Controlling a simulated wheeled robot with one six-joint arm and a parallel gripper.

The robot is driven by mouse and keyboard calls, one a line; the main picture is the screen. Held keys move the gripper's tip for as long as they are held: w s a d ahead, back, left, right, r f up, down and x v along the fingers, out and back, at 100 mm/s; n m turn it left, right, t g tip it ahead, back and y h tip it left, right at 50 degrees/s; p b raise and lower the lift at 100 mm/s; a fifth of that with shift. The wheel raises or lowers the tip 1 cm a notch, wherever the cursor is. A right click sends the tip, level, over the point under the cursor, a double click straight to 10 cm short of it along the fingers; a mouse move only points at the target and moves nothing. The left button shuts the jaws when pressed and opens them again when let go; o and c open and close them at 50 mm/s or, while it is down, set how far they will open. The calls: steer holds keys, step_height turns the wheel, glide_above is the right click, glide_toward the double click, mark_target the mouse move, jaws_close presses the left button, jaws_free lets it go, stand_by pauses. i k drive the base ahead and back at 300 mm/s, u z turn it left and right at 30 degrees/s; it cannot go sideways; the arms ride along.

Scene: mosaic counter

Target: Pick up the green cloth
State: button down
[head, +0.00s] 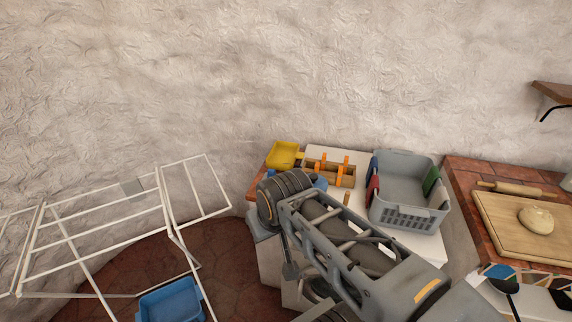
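A green cloth (431,181) hangs over the right wall of a grey plastic basket (405,212). The basket stands on a white surface to the right of my arm. A red cloth (373,190) and a dark blue cloth (372,167) hang on the basket's left side. My arm reaches in from the lower right and crosses in front of the counter. Its fingertips do not show, so I cannot see what my gripper holds. The green cloth is clear of my arm in this view.
A wooden rack with orange parts (330,172) and a yellow dustpan-like tray (283,154) stand left of the basket. A board with dough (509,228) lies at right. A white drying rack (105,225) and blue tub (170,303) are at left.

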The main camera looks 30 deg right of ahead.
mark_target(434, 173)
steer(key=z, duration=2.8)
steer(key=k, duration=1.25)
steer(key=z, duration=0.8)
steer(key=i, duration=1.8)
steer(key=u, duration=1.45)
steer(key=i, duration=0.65)
steer(key=u, duration=0.65)
